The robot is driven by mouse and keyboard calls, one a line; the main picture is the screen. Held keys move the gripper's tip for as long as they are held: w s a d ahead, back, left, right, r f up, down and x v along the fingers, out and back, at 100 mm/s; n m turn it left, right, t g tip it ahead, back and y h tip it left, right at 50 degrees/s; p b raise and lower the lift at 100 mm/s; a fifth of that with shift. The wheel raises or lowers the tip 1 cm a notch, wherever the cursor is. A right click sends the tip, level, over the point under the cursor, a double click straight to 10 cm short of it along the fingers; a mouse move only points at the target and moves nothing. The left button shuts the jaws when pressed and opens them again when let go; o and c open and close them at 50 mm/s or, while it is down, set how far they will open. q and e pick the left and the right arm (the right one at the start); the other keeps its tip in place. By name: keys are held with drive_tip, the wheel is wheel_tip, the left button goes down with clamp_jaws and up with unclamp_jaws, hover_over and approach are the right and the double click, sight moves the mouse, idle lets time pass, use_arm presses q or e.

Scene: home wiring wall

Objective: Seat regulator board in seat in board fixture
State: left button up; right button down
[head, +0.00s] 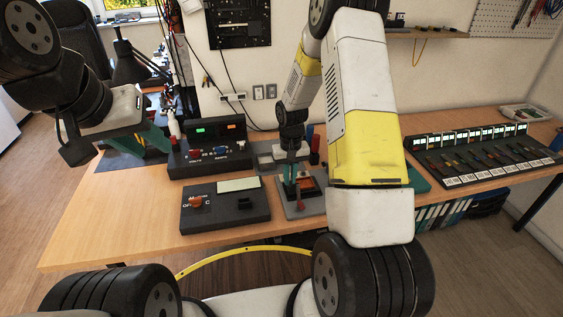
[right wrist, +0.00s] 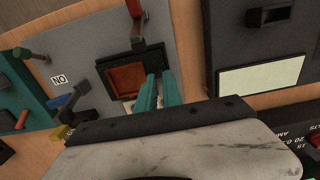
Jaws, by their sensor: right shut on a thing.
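The board fixture (head: 318,206) is a grey plate on the bench, with red-handled posts. It fills the upper left of the right wrist view (right wrist: 82,40). A dark frame around an orange-brown square (right wrist: 127,78) sits on it; I cannot tell whether the square is the seat's floor or a board face. My right gripper (head: 290,188) points down at this square, its teal fingers (right wrist: 158,76) close together at its edge. It is shut on what I take to be the regulator board, mostly hidden between the fingers. My left gripper (head: 116,140) is open and empty, above the bench's left side.
A black meter box (head: 225,206) stands just left of the fixture, with a power supply (head: 208,152) behind it. Red posts (right wrist: 147,28) rise close to my right fingers. The bench's front left is clear.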

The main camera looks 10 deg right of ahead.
drive_tip(key=shift+f, duration=0.9)
idle(0.4)
drive_tip(key=c, duration=1.4)
unclamp_jaws()
drive_tip(key=shift+c, duration=0.2)
drive_tip(key=shift+r, duration=3.9)
